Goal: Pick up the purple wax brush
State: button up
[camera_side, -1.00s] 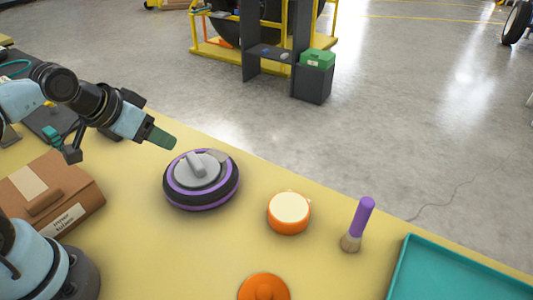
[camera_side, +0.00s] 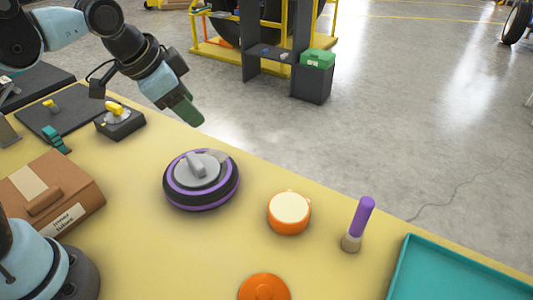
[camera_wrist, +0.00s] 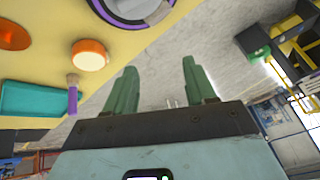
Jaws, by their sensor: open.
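The purple wax brush (camera_side: 361,218) stands upright, bristles down, near the far edge of the yellow table, at the right in the side view. Its purple handle points up above a pale bristle head. It also shows in the wrist view (camera_wrist: 72,98), left of the fingers. My gripper (camera_side: 190,112) is in the air above the table's far edge, at the upper left, well away from the brush. In the wrist view my gripper (camera_wrist: 157,80) has its two green fingers apart with nothing between them.
A black and purple round device (camera_side: 201,180) and an orange tin with a cream top (camera_side: 289,212) stand between my gripper and the brush. An orange lid (camera_side: 264,288) lies in front. A teal tray (camera_side: 455,272) is right of the brush. A brown box (camera_side: 55,195) sits left.

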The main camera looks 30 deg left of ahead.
jog(key=w+d+r+m+g, duration=0.2)
jog(key=w+d+r+m, duration=0.3)
jog(key=d+m, duration=0.4)
jog(key=m+g, duration=0.4)
jog(key=m, duration=1.3)
send_over(363, 213)
jog(key=w, duration=0.2)
jog(key=shift+y, duration=0.3)
jog(key=f, duration=0.4)
jog(key=shift+s+a+f, duration=0.1)
jog(key=shift+s+f, duration=0.1)
jog(key=shift+f, duration=0.2)
jog(key=shift+s+d+f+m, duration=0.2)
jog(key=shift+d+f+m, duration=0.1)
jog(key=shift+d+m, duration=0.1)
jog(key=shift+a+f, duration=0.15)
jog(key=shift+f, duration=2.8)
jog(key=shift+a+f, duration=0.15)
jog(key=shift+f, duration=2.8)
grip_shut()
